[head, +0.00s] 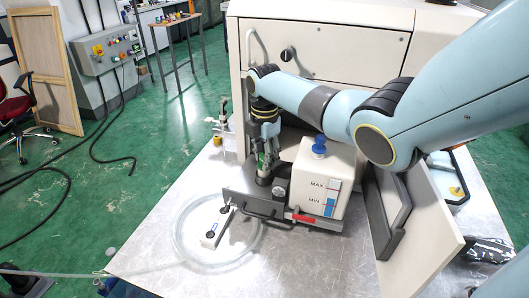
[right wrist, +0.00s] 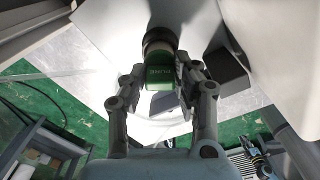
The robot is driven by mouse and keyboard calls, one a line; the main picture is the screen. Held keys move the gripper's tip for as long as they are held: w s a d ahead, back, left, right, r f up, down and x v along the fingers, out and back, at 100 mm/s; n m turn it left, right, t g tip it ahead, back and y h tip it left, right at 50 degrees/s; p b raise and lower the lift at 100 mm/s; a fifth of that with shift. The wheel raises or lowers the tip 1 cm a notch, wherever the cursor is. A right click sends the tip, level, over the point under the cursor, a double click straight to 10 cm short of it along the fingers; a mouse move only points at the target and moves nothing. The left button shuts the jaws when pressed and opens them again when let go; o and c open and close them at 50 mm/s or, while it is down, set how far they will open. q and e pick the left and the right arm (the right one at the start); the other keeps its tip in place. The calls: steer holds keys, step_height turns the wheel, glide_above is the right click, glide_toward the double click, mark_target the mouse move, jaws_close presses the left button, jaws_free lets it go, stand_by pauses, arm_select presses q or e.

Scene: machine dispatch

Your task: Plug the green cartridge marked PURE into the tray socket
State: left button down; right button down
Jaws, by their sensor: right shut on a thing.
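The green cartridge (head: 263,164) is upright, held by my right gripper (head: 266,148) just above the dark grey tray (head: 240,186). In the right wrist view the cartridge (right wrist: 161,76) sits between the two fingers (right wrist: 163,84), with white lettering on its face and a dark round end. The fingers are shut on its sides. The cartridge's lower end is close to the tray; I cannot tell whether it touches or enters the socket. A round fitting (head: 279,190) shows on the tray to the right. My left gripper is not in view.
A white tank (head: 318,184) with a blue cap (head: 319,146) stands right of the cartridge, close by. An open door panel (head: 425,222) is farther right. The metal table (head: 290,270) is clear at the front.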

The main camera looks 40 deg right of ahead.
steer(key=shift+s+a+f, duration=0.2)
steer(key=shift+s+f, duration=0.15)
steer(key=shift+f, duration=0.2)
steer(key=c, duration=1.3)
jaws_free()
steer(key=o, duration=0.4)
steer(key=shift+w+d+f, duration=0.1)
steer(key=shift+w+d, duration=0.05)
steer(key=shift+w, duration=0.1)
steer(key=o, duration=0.5)
steer(key=shift+w+r, duration=0.1)
steer(key=shift+r, duration=0.1)
steer(key=shift+d+r, duration=0.1)
